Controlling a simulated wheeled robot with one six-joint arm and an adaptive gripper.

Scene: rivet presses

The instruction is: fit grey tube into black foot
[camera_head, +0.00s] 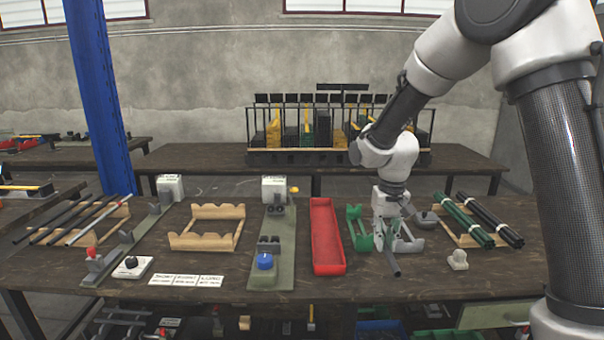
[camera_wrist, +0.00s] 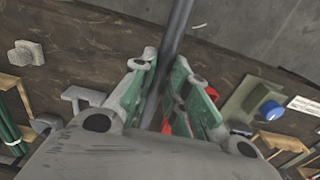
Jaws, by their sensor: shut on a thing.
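My gripper (camera_head: 391,243) is shut on a grey tube (camera_head: 393,264) above the right part of the bench. In the wrist view, the tube (camera_wrist: 179,25) runs between the fingers of my gripper (camera_wrist: 164,68) and out past their tips. In the head view, its near end points down and towards the front edge. A dark round piece (camera_head: 426,217) stands just right of my gripper, apart from the tube; it may be the black foot, but I cannot tell for sure. My gripper hides part of the bench behind it.
A green rack (camera_head: 354,229) and a red tray (camera_head: 327,236) are left of my gripper. A small pale block (camera_head: 458,260) stands to the right, before racks with green tubes (camera_head: 464,219) and black tubes (camera_head: 490,219). A press with a blue knob (camera_head: 264,261) stands further left.

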